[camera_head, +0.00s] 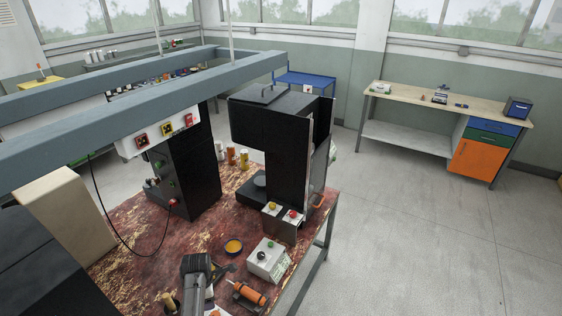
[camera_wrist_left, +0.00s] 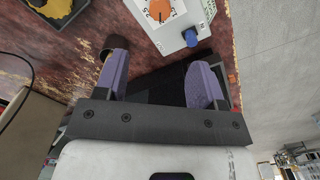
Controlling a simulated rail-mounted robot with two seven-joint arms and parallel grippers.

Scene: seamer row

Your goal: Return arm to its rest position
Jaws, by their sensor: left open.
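My left gripper (camera_wrist_left: 160,72) shows in the left wrist view with its two purple-grey fingers spread wide apart. Nothing is held between them. A dark, flat shape lies behind the gap, and I cannot tell what it is. The fingers are over the worn red bench top (camera_wrist_left: 215,40). In the head view, a dark grey jointed shape (camera_head: 194,282) stands at the bottom edge over the bench (camera_head: 130,225); I cannot tell whether it is part of my arm. My right gripper is in neither view.
A light box with knobs (camera_head: 267,262) and an orange cylinder (camera_head: 248,293) are at the bench front. A yellow-topped round tin (camera_head: 233,246) lies nearby. The floor (camera_head: 430,245) at right is clear.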

